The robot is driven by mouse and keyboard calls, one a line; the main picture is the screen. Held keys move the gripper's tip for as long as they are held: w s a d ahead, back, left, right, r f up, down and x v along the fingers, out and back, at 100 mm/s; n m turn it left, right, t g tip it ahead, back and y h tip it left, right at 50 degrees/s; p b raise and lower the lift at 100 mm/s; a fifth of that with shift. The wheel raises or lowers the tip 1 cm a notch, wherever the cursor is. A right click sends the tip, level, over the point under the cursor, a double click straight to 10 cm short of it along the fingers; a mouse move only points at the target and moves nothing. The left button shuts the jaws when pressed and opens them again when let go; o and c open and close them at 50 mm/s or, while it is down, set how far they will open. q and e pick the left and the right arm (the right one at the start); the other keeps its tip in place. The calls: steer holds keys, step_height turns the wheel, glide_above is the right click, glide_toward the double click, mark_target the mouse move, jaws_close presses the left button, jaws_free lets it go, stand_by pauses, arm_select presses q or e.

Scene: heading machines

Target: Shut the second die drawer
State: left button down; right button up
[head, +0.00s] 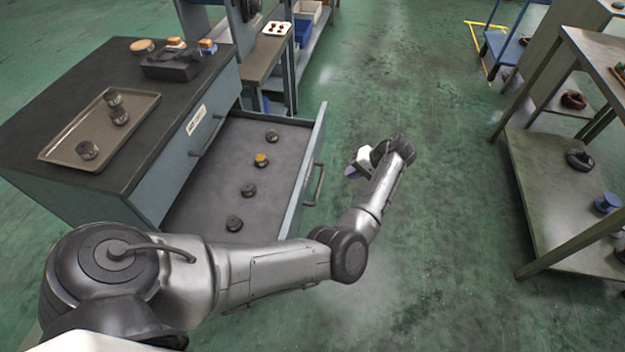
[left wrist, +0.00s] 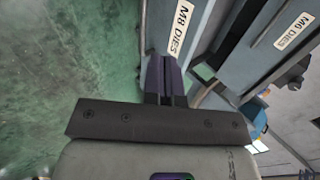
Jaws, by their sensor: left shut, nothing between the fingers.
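The second die drawer (head: 216,180) stands pulled out of the cabinet, with several round dies lying spaced out inside, one of them orange-topped. Its front panel (head: 303,170) carries a handle (head: 316,185). In the left wrist view the drawer front (left wrist: 201,20) shows a label reading M8 DIES (left wrist: 180,28). My left gripper (head: 352,172) is outside the drawer, to the right of its front panel. Its dark fingers (left wrist: 165,75) are together and empty, pointing at the panel near the label; contact cannot be told. My right gripper is not in view.
The closed drawer above bears an M6 DIES label (left wrist: 294,30). A shelf rack (head: 560,190) stands at right, with clear green floor between.

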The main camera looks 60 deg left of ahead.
mark_target(305, 182)
arm_select(q)
steer(key=shift+n+g+y, duration=0.3)
steer(key=shift+g, duration=0.3)
steer(key=b+x, duration=0.1)
steer(key=x, duration=0.3)
steer(key=s+r+b+x, duration=0.1)
steer(key=x, duration=0.3)
steer(key=a+b+x, duration=0.1)
steer(key=x, duration=0.3)
steer(key=shift+s+r, duration=0.2)
steer(key=shift+s, duration=0.2)
steer(key=shift+s+a+r, duration=0.1)
steer(key=shift+s+a, duration=0.4)
